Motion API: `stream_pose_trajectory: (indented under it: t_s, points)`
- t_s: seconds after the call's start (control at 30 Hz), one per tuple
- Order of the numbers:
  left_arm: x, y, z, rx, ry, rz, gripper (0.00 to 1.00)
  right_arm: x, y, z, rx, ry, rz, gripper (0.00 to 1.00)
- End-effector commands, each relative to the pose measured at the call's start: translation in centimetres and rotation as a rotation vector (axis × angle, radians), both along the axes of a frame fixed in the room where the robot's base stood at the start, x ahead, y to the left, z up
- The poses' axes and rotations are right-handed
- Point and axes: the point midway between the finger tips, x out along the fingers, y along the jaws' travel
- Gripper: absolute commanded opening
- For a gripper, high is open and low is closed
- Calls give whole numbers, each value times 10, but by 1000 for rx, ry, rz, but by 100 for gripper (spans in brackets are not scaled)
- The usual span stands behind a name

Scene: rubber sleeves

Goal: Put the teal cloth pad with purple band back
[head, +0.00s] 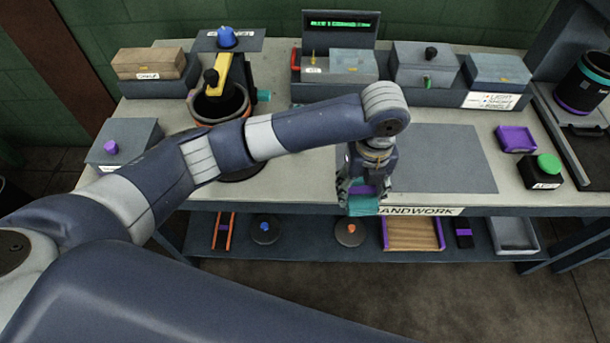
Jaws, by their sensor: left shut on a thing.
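My left gripper (364,186) points down over the front part of the workbench (290,185), near its front edge. It is shut on the teal cloth pad with purple band (363,206). The teal part shows below the fingers and the purple band shows between them. The pad hangs close to the front edge, left of the HANDWORK label; I cannot tell whether it touches anything. My right gripper is not in view.
A dark grey mat (450,160) lies bare behind and right of the gripper. A purple tray (516,139) and a green button (549,164) stand right of it. Grey boxes line the back. The lower shelf (300,238) holds discs and a purple-sided wooden tray (412,236).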

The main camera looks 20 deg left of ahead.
Motion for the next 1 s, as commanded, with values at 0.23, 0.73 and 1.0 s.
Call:
stream_pose_trajectory:
  t_s: [0.23, 0.73, 1.0]
  points:
    - [3, 3, -5, 5, 5, -110, 35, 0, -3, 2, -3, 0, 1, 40]
    - [46, 115, -15, 5, 5, -109, 35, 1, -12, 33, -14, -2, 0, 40]
    - [56, 138, -19, 4, 5, -109, 35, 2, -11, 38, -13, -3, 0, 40]
